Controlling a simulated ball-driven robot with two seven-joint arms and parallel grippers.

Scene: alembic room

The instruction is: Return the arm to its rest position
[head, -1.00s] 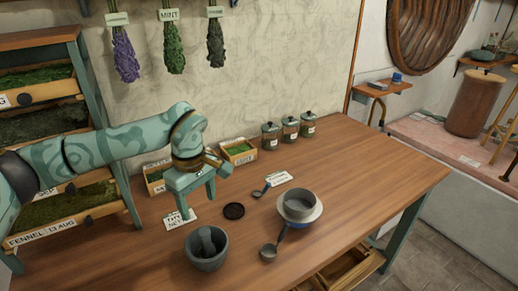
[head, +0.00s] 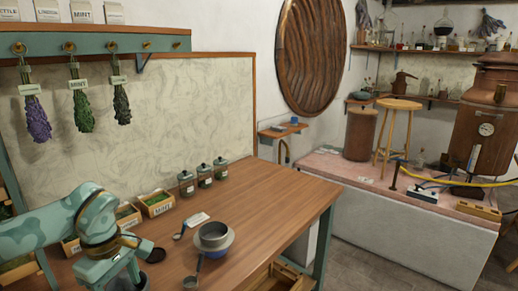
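My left arm comes in from the left edge, pale green with darker patterns. My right gripper is not in view.
Dried herb bunches (head: 80,105) hang above. A stool (head: 398,105) and a copper still (head: 487,120) stand at right.

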